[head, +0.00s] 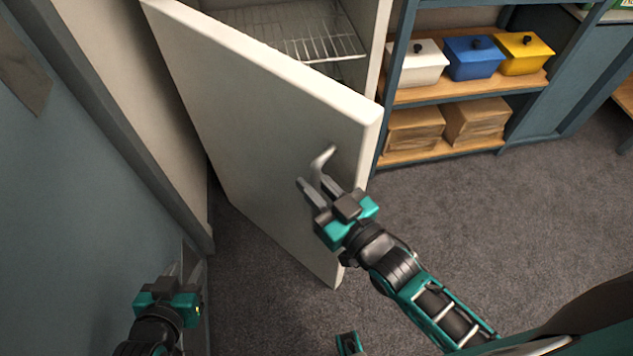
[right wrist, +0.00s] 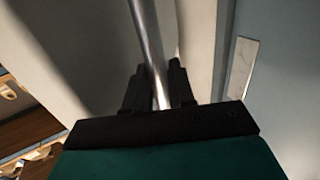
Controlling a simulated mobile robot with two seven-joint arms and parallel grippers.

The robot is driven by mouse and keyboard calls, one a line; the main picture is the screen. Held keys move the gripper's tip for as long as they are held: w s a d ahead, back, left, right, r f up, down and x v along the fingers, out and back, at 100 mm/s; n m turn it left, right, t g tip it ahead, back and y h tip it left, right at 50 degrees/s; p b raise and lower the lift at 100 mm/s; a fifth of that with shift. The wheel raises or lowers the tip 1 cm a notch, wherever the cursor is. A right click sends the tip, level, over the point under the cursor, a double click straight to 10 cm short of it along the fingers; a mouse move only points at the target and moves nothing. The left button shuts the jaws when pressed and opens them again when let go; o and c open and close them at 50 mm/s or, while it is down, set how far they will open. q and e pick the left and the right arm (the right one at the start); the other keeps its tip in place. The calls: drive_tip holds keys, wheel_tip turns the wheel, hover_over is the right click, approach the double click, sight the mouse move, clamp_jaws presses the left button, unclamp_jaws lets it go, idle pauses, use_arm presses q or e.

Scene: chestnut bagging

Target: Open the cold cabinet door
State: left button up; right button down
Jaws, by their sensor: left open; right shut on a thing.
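The white cold cabinet door (head: 255,110) stands ajar and swung out, with the cabinet interior and a wire shelf (head: 300,40) showing behind it. A metal handle (head: 323,160) sits near the door's free edge. My right gripper (head: 316,186) is at the handle. In the right wrist view the handle bar (right wrist: 150,55) runs down between the fingers of my right gripper (right wrist: 158,88), which are shut on it. My left gripper (head: 180,272) is open and empty at the lower left, well apart from the door.
A shelf unit (head: 440,92) on the right holds white (head: 417,66), blue (head: 472,60) and yellow (head: 524,55) lidded boxes above brown paper bags (head: 476,120). A blue-grey wall panel (head: 80,190) stands close on the left. The carpet (head: 490,220) is clear at the right.

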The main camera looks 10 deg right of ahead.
drive_tip(key=c, duration=1.1)
unclamp_jaws()
drive_tip(key=shift+s, duration=0.1)
drive_tip(key=v, duration=1.2)
drive_tip(key=shift+s+d, duration=0.2)
drive_tip(key=shift+s, duration=0.15)
drive_tip(key=shift+c, duration=0.2)
